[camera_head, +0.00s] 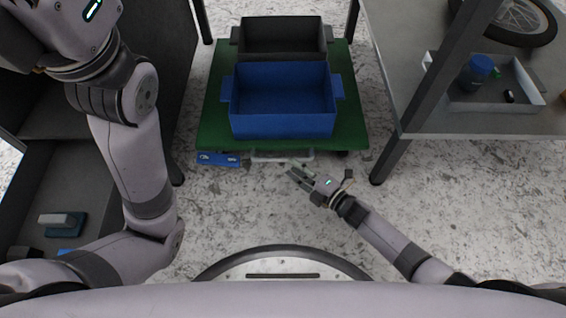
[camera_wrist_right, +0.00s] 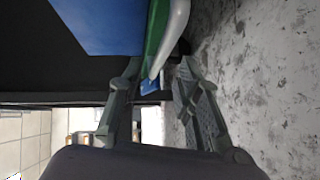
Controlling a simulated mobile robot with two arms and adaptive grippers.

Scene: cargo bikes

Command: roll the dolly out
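The dolly is a low green platform (camera_head: 350,135) under the table. It carries a blue crate (camera_head: 283,124) in front and a dark grey crate (camera_head: 282,57) behind. A pale handle bar (camera_head: 283,156) runs along the dolly's front edge. My right gripper (camera_head: 294,171) is just in front of this bar, near its right part. In the right wrist view my right gripper (camera_wrist_right: 162,66) is open, its two fingers apart. The pale handle (camera_wrist_right: 174,35) shows ahead, its lower end close to the gap between the fingertips. I cannot tell whether they touch. My left arm is raised at upper left, its fingers out of frame.
A blue labelled piece (camera_head: 218,159) sits at the dolly's front left. Table legs stand on both sides. A grey tray (camera_head: 500,98) with a blue-lidded jar and a wheel (camera_head: 520,18) lie on the right table. The speckled floor in front of the dolly is clear.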

